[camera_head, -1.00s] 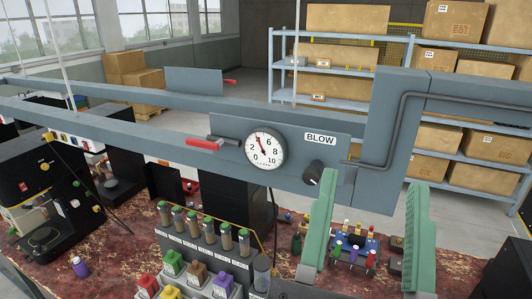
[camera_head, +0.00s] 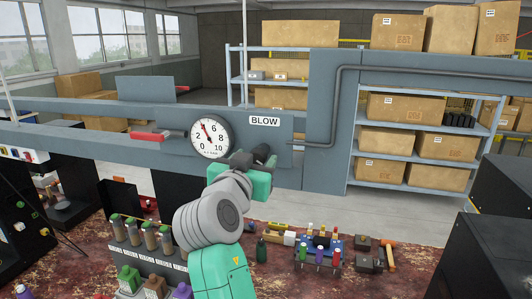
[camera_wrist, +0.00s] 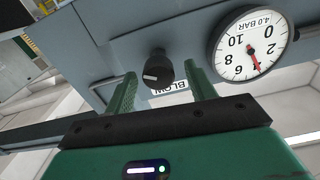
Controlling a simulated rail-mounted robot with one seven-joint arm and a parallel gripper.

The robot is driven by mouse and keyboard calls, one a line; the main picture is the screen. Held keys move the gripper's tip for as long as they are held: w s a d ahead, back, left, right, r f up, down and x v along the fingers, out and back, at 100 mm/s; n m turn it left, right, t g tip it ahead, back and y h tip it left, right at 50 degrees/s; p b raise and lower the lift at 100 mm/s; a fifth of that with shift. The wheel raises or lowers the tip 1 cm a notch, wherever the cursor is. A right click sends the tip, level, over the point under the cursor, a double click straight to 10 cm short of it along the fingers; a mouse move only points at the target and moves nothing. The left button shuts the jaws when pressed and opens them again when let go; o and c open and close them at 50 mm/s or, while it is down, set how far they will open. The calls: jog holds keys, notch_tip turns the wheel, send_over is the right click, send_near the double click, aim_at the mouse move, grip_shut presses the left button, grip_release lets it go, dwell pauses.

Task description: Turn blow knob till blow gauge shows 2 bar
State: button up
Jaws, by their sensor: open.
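The black blow knob (camera_wrist: 158,68) sticks out of the grey panel and bears a white pointer line. In the wrist view it lies between the green fingers of my gripper (camera_wrist: 161,72), which are open, with no clear contact. In the head view my gripper (camera_head: 256,172) is up at the panel and partly hides the knob (camera_head: 262,153). The round white blow gauge (camera_head: 211,138) sits left of the knob, with its red needle near 4. In the wrist view the gauge (camera_wrist: 250,46) appears inverted and reads 4.0 BAR. The BLOW label (camera_head: 264,121) is above the knob.
A red-handled lever (camera_head: 147,136) projects left of the gauge. A dark pipe (camera_head: 335,110) runs along the panel to the right. Below lies a cluttered reddish bench (camera_head: 275,238) with a hammer (camera_head: 387,252) and several tools. Shelves with boxes stand behind.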

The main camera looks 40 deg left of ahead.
aim_at(255, 160)
jog(key=shift+x, duration=1.7)
jog(key=c, duration=1)
jog(key=shift+o, duration=0.2)
jog(key=shift+p, duration=0.3)
jog(key=shift+n, duration=0.3)
jog(key=n+p, duration=0.2)
jog(key=n, duration=0.3)
jog(key=shift+n, duration=0.3)
jog(key=n+p, duration=0.2)
jog(key=n, duration=0.3)
jog(key=shift+n, duration=0.4)
